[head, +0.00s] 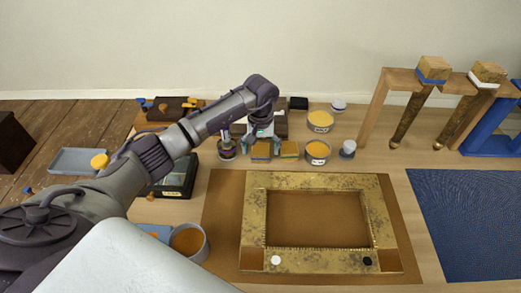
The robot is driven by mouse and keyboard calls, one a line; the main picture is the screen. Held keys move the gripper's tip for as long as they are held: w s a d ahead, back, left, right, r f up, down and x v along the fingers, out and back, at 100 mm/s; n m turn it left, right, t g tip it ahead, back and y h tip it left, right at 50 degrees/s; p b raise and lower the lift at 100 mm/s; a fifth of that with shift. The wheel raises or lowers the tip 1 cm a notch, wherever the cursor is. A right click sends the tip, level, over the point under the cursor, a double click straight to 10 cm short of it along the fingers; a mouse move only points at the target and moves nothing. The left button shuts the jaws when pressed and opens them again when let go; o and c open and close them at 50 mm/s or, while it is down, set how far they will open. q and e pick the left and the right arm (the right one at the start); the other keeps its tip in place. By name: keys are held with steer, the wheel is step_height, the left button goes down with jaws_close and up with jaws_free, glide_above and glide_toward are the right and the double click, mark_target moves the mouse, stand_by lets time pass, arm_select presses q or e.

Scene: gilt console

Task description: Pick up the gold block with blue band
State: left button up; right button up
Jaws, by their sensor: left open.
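A gold block with a blue band (432,67) around its lower part sits at the top of a wooden stand (377,100) at the upper right. A similar gold block with a white band (488,71) is to its right. My left gripper (263,141) is open, pointing down over the small items at the back middle of the table, well left of the blue-banded block. A small orange-gold block (261,152) lies just below its fingers; I cannot tell whether they touch. My right gripper is not in view.
A gilt frame (256,205) lies on a brown mat (222,220) in front. A blue mat (465,225) at the right is bare. Carved gold legs (410,120) stand under the banded blocks.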

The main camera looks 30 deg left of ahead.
arm_select(q)
steer(key=shift+f, duration=0.5)
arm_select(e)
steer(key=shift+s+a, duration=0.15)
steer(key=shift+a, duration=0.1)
arm_select(q)
steer(key=c, duration=1.2)
steer(key=shift+c, duration=0.2)
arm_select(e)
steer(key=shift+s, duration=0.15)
arm_select(q)
steer(key=shift+r, duration=0.15)
